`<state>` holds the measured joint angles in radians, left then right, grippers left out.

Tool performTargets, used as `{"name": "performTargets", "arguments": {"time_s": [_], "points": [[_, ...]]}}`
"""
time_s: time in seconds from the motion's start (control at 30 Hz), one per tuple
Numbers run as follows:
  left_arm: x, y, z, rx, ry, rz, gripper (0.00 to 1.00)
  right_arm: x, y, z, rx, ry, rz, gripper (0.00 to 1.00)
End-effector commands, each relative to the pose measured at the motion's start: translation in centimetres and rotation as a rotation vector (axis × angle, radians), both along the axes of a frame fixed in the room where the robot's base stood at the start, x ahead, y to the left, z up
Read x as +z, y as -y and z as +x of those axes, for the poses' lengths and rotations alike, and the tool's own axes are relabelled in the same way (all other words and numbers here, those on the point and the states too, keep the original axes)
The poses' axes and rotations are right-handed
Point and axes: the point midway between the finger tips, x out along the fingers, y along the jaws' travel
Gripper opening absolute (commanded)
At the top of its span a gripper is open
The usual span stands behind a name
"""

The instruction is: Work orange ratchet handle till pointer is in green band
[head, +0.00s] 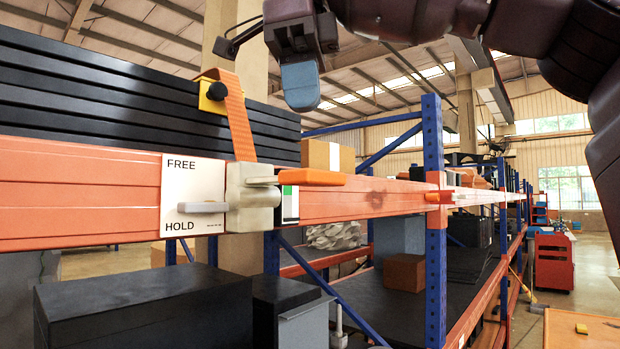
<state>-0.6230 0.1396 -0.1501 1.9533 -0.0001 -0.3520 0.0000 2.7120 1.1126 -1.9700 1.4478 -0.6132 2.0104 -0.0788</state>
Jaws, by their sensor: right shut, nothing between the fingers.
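The orange ratchet handle (312,177) sticks out to the right, about level, from a pale grey ratchet body (252,198) on the orange beam. Just below the handle is a small white gauge (290,206) with a green band near its top and dark marks; I cannot make out the pointer for certain. A grey lever (201,207) lies level beside HOLD on the white FREE/HOLD plate (192,179). My right gripper (300,88), with blue fingertips, is shut and empty, pointing down above the handle and apart from it. My left gripper is out of view.
An orange strap (238,122) runs from the ratchet up to a yellow bracket with a black knob (216,91) on stacked dark panels (120,90). A blue rack post (433,200) stands right of the handle. Dark boxes (150,305) sit below the beam.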

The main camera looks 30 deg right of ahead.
Motion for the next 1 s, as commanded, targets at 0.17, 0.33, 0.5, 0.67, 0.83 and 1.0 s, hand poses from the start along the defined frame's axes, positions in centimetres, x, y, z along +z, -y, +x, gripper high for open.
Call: {"name": "performTargets", "arguments": {"time_s": [0.17, 0.33, 0.5, 0.67, 0.83, 1.0], "points": [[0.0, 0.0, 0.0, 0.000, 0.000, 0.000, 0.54, -0.1, 0.0, 0.0, 0.001, -0.001, 0.000, 0.00], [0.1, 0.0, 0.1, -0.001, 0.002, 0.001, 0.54, -0.9, 0.0, 0.1, 0.003, -0.004, 0.000, 0.00], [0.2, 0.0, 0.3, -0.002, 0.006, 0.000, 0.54, -2.2, 0.2, 0.0, 0.003, -0.005, 0.001, 0.00], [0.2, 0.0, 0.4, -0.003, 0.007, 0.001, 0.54, -3.6, 0.3, -0.1, 0.004, -0.005, 0.001, 0.00], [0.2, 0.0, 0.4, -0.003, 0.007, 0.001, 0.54, -5.1, 0.4, -0.3, 0.002, -0.003, 0.000, 0.00], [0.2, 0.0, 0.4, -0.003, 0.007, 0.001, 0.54, -6.2, 0.4, -0.3, 0.003, -0.004, 0.000, 0.00]]}}
